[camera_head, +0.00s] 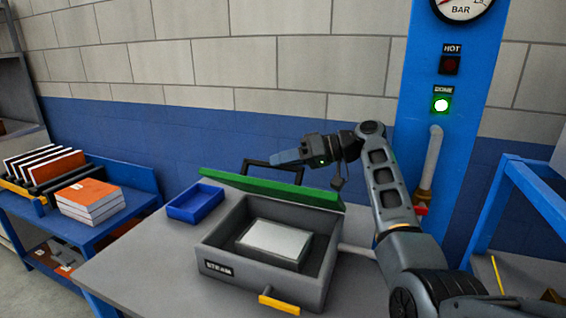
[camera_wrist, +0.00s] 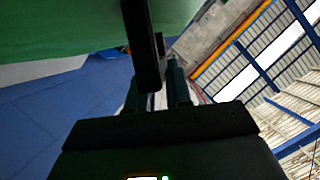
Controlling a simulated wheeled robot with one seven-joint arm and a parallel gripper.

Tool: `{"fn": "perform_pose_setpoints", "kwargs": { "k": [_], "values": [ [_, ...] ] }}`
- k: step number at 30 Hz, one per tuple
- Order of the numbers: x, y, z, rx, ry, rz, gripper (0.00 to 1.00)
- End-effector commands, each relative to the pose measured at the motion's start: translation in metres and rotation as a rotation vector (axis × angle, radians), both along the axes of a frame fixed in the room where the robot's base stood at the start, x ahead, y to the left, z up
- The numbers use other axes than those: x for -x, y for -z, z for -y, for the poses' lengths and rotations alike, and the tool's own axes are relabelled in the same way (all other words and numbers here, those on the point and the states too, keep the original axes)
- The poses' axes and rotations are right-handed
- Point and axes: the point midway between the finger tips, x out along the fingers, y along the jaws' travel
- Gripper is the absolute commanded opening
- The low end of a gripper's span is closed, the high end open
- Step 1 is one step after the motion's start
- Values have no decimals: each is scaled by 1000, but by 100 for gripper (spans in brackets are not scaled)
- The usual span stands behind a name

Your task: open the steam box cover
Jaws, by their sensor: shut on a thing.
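The grey steam box (camera_head: 225,262), labelled STEAM, sits on the table with its top uncovered at the front. Its green cover (camera_head: 262,187) is raised and tilted at the back of the box. A black handle (camera_head: 248,166) stands up from the cover. My gripper (camera_head: 280,158) is behind and above the cover, shut on the handle. In the wrist view the green cover (camera_wrist: 60,25) fills the upper left and the dark handle bar (camera_wrist: 142,45) runs down to my fingers (camera_wrist: 157,85). The exact finger contact is partly hidden.
A pale block (camera_head: 275,241) lies inside the box, and a yellow handle (camera_head: 279,304) is on its front. A blue tray (camera_head: 195,204) is left of the box. A blue column with a lit green lamp (camera_head: 441,105) and a pipe (camera_head: 431,160) stands at right.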

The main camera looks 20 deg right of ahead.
Motion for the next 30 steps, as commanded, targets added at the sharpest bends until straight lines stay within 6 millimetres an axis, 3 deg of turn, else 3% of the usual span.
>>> {"fn": "perform_pose_setpoints", "kwargs": {
  "k": [1,2,8,22,30],
  "values": [
    [0,-1,1,-1,2,2,0],
    [0,-1,1,-1,2,2,22],
    [0,0,0,1,1,1,40],
    [2,2,-2,8,1,8,40],
    [22,24,-21,101,-1,97,40]
  ]
}}
